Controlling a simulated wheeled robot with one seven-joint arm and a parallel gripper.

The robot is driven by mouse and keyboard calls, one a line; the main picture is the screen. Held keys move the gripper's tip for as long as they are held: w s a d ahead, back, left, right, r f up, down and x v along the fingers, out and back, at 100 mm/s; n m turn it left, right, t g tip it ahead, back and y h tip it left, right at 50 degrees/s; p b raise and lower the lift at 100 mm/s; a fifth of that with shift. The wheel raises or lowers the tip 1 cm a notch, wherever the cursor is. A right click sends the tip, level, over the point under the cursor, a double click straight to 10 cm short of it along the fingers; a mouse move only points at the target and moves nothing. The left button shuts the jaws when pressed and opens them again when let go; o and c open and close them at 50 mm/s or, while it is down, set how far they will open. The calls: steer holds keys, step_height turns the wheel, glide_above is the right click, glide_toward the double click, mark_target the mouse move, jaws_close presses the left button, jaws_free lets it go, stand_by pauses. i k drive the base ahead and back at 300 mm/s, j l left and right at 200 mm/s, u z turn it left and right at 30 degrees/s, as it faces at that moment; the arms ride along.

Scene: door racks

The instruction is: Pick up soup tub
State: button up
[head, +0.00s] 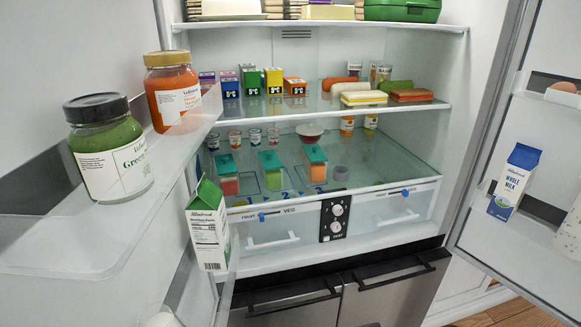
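No thing in the head view is clearly readable as a soup tub. Several tub-like things stand on the fridge's lower glass shelf (300,190). A red-rimmed bowl (310,132), small cups (255,137) and two orange cups, left (347,126) and right (370,122), stand behind. My gripper is not in view.
Both doors stand open. The left door holds a green jar (108,150), an orange jar (172,90) and a green-topped carton (208,227). The right door holds a blue milk carton (514,182). Small boxes and packages fill the upper glass shelf (318,107). Drawers (270,235) lie below.

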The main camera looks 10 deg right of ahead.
mark_target(228, 183)
steer(key=i+l+u, duration=0.1)
steer(key=u, duration=0.3)
steer(key=i+l+u, duration=0.15)
steer(key=u, duration=0.3)
steer(key=i+l+u, duration=0.2)
steer(key=u, duration=0.2)
steer(key=i+l+u, duration=0.1)
steer(key=l+u, duration=0.15)
steer(key=u, duration=0.15)
steer(key=l+u, duration=0.25)
steer(key=u, duration=0.2)
